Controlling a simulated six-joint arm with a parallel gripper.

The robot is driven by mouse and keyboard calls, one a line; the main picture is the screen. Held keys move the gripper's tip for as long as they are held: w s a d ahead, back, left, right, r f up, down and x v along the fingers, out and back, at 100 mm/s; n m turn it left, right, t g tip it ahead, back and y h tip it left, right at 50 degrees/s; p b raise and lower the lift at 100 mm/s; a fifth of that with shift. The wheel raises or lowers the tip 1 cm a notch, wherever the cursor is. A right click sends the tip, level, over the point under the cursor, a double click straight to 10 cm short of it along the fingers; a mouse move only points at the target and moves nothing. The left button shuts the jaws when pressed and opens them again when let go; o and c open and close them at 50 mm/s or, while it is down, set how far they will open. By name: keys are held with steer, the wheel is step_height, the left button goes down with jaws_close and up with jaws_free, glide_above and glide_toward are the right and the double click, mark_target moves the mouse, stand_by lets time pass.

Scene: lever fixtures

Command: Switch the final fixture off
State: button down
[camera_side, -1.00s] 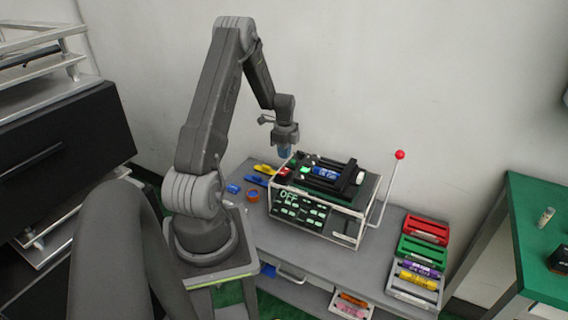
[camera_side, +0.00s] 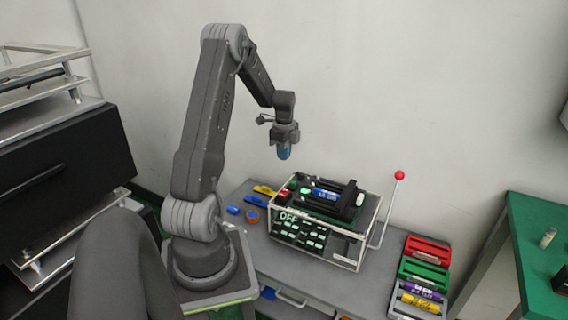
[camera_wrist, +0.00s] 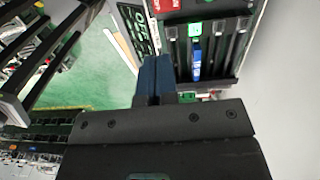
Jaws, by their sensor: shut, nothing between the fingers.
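The fixture (camera_side: 335,246) is a box with a white frame on the grey table. Its dark front panel (camera_side: 298,231) has green markings that read OFF. On its top are a red button (camera_side: 284,195), a lit green button (camera_side: 305,191) and a blue cylinder (camera_side: 326,194) in a black cradle. A lever with a red ball (camera_side: 399,175) stands upright at its right side. My gripper (camera_side: 284,153) points down above the fixture's left end, apart from it, with blue fingers shut and empty. In the wrist view the shut fingers (camera_wrist: 152,78) are beside the blue cylinder (camera_wrist: 196,60).
Red, green and grey trays (camera_side: 425,273) stand at the table's right, the grey one holding purple and yellow cylinders. Yellow and blue pieces and an orange ring (camera_side: 252,216) lie left of the fixture. A green-topped table (camera_side: 535,225) is at the far right.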

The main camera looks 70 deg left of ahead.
mark_target(285, 192)
steer(key=f, duration=1.4)
steer(key=shift+s+d, duration=0.2)
steer(key=shift+s+d+f, duration=0.15)
steer(key=shift+f, duration=0.35)
steer(key=shift+w+a+r, duration=0.3)
steer(key=shift+w+a, duration=0.35)
steer(key=shift+w, duration=0.05)
steer(key=shift+r, duration=0.1)
step_height(285, 192, up, 14)
steer(key=shift+w+a, duration=0.15)
